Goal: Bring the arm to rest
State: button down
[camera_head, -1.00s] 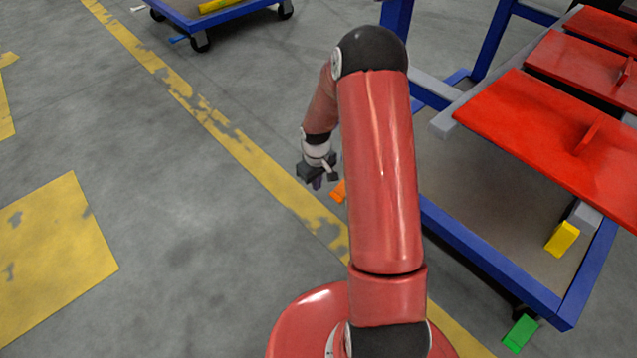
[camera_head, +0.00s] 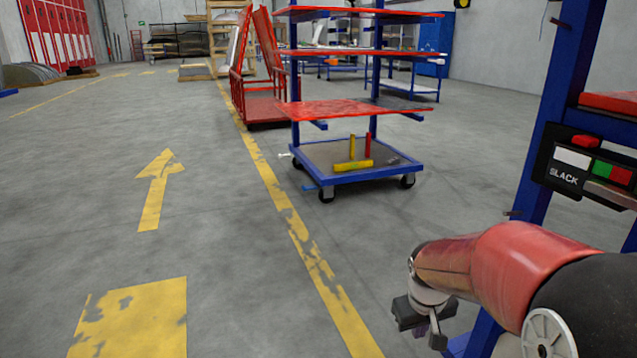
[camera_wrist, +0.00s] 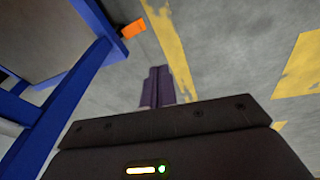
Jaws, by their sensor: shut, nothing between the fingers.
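My red arm reaches in from the lower right of the head view. My gripper (camera_head: 437,338) hangs from its wrist above the floor, beside a blue frame post. In the wrist view the two dark purple fingers of my gripper (camera_wrist: 157,88) lie together with nothing between them. Below them is grey floor with a yellow line.
A blue rack post (camera_head: 550,130) with a panel (camera_head: 595,168) marked "SLACK" stands close to my arm. A blue wheeled cart (camera_head: 350,175) with red shelves stands farther off. An orange block (camera_wrist: 133,29) lies by a blue frame (camera_wrist: 75,70). The floor at left is clear.

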jog(key=s+a+r+m+t+y+p, duration=0.1)
jog(key=s+a+r, duration=0.4)
jog(key=s+r, duration=1)
jog(key=s+m+t+p, duration=0.1)
jog(key=s+t+p, duration=0.1)
jog(key=s, duration=0.1)
jog(key=shift+s+p, duration=0.15)
jog(key=shift+p, duration=0.25)
jog(key=shift+r, duration=0.1)
